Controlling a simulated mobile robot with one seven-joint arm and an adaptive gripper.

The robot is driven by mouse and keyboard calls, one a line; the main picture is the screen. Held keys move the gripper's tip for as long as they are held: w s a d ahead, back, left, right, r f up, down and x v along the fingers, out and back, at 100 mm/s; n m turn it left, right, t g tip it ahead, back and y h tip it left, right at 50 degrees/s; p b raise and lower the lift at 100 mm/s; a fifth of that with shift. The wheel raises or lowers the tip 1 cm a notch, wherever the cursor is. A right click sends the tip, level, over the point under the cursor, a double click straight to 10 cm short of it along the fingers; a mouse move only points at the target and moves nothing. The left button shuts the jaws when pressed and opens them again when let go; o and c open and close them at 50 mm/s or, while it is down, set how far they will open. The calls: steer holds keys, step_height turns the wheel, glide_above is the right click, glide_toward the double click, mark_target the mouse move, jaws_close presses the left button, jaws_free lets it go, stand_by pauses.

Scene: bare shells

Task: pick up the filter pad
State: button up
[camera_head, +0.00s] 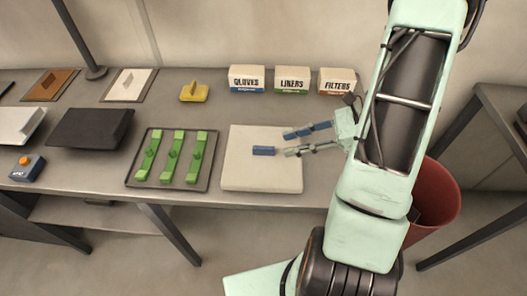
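No item in view is labelled as the filter pad. A small blue block (264,151) lies on a cream square mat (240,177) near the middle of the table; I cannot tell whether it is the filter pad. My gripper (288,144) reaches in from the right over the mat's right part, fingers pointing left. Its two fingers are spread apart with nothing seen between them. The fingertips are just right of the blue block and appear apart from it; their height above the mat is hard to tell.
A dark tray (131,182) with green parts stands left of the mat. Boxes marked gloves (247,78), liners (292,79) and filters (337,80) line the back. A yellow item (194,92) sits left of them. A red bin (438,195) stands beyond the table's right end.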

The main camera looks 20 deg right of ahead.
mark_target(265, 148)
steer(key=x, duration=0.3)
steer(key=shift+a, duration=0.15)
steer(key=x, duration=0.2)
steer(key=p+x, duration=0.1)
steer(key=x, duration=0.1)
steer(key=shift+w+a+r, duration=0.1)
steer(key=shift+a+r, duration=0.1)
steer(key=shift+r, duration=0.05)
steer(key=shift+w+a+f, duration=0.2)
steer(key=shift+a+f, duration=0.05)
steer(key=shift+a, duration=0.2)
jaws_close()
